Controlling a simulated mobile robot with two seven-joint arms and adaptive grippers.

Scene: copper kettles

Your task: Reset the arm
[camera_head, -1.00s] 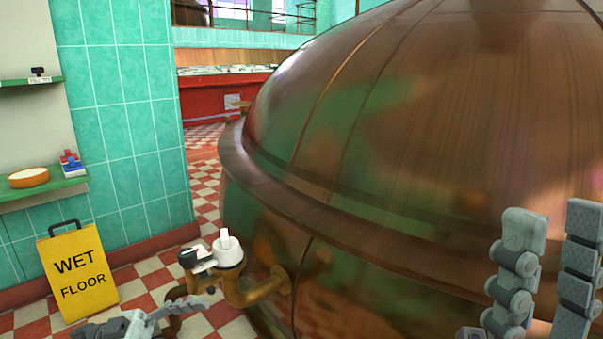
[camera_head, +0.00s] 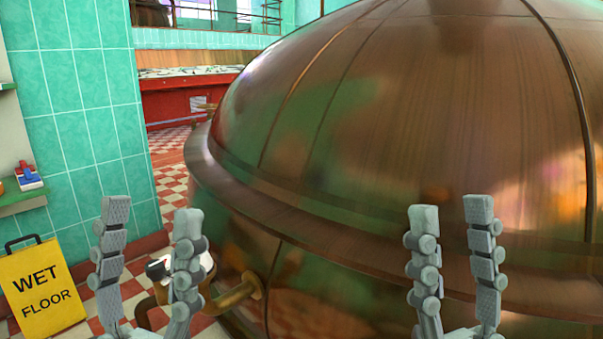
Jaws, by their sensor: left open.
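My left gripper (camera_head: 151,215) is raised at the lower left, with its two fingers upright, apart and nothing between them. Its right finger partly hides a white-topped fitting (camera_head: 161,268) on a copper pipe (camera_head: 238,293) at the kettle's side. My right gripper (camera_head: 450,215) is raised at the lower right, its two fingers also upright and apart, with nothing between them. Behind it stands the large copper kettle (camera_head: 390,110), which fills the middle and right of the head view. Neither gripper visibly holds anything.
A yellow wet floor sign (camera_head: 42,290) stands at the lower left by the green tiled wall (camera_head: 75,100). A green shelf (camera_head: 22,202) with a small red, white and blue object (camera_head: 28,176) is at the left edge. Checkered floor (camera_head: 172,172) shows between wall and kettle.

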